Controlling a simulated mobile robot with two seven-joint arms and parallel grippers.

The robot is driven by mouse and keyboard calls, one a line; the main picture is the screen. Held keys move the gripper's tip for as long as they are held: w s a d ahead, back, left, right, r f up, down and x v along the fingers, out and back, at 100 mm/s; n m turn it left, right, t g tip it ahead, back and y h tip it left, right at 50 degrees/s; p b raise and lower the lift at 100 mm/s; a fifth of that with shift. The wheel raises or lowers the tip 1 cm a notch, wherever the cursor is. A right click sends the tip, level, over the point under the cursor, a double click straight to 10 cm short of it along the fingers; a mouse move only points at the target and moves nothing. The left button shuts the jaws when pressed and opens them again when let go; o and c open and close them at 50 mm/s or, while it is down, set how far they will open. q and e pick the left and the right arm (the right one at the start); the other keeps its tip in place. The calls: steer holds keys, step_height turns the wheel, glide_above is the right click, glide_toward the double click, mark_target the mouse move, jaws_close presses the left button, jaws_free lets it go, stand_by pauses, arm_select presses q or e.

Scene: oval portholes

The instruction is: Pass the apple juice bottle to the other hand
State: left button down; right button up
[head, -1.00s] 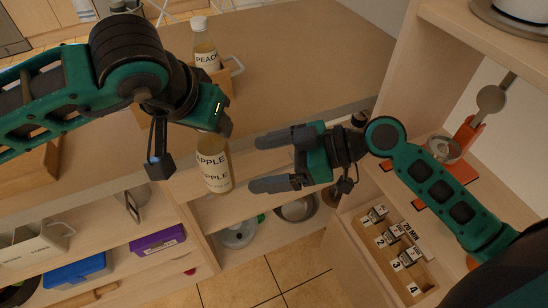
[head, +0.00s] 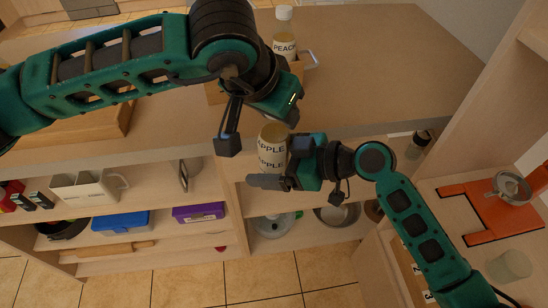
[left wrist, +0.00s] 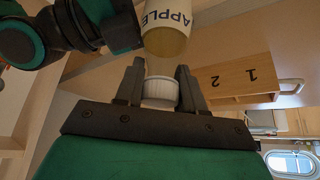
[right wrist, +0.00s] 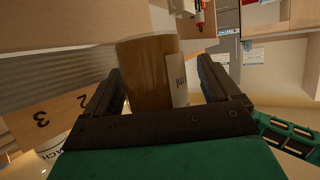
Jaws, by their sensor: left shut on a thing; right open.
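The apple juice bottle (head: 272,148) hangs upright below my left gripper, its APPLE label showing in the head view. In the left wrist view, my left gripper (left wrist: 160,78) is shut at the neck and white cap end of the bottle (left wrist: 166,38). My right gripper (head: 277,164) is open at the bottle from the right in the head view. In the right wrist view, the bottle (right wrist: 150,72) stands between the spread fingers of my right gripper (right wrist: 160,82). Whether either finger touches it, I cannot tell.
A peach bottle (head: 285,45) stands in a numbered wooden caddy (left wrist: 240,76) on the counter (head: 400,60) behind. Shelves below hold a blue box (head: 107,223), a purple box (head: 198,213) and bowls. An orange stand (head: 480,212) is at the right.

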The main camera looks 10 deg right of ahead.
arm_select(q)
steer(key=shift+w+r, duration=0.1)
arm_select(e)
steer(key=shift+s, duration=0.1)
steer(key=c, duration=1.3)
arm_select(q)
steer(key=c, duration=1.1)
jaws_free()
arm_select(e)
steer(key=shift+a+r, duration=0.1)
steer(key=shift+c, duration=0.6)
arm_select(q)
steer(key=o, duration=0.5)
